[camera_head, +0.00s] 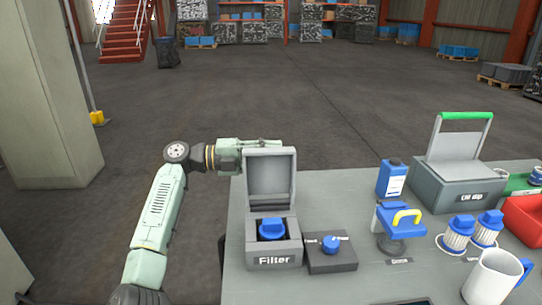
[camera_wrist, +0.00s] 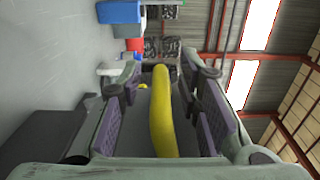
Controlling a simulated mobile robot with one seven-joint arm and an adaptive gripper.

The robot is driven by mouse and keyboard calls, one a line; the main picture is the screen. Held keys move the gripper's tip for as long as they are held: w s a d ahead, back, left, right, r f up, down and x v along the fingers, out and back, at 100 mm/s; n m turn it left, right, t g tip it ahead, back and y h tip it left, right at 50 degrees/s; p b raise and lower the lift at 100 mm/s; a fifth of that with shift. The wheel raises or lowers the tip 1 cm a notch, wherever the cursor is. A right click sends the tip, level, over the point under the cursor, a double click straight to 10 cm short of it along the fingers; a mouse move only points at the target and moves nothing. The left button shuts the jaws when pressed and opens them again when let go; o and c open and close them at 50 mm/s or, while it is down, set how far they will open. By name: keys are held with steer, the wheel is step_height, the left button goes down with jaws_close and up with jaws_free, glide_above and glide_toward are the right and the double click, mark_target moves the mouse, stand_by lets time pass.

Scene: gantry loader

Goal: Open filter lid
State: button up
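The grey filter box (camera_head: 274,262), labelled "Filter", stands on the table with its lid (camera_head: 271,174) swung up to about upright. A blue-topped filter (camera_head: 271,229) shows inside the box. My gripper (camera_head: 270,144) is at the lid's top edge, partly hidden behind it. In the wrist view my gripper (camera_wrist: 160,105) is open, and a yellow curved handle (camera_wrist: 162,115) lies between the fingers, with gaps visible beside it. The handle is hidden behind the lid in the head view.
A dark box with a blue knob (camera_head: 330,243) stands right of the filter box.

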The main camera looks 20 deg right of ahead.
steer(key=shift+a, duration=0.1)
steer(key=v, duration=1.2)
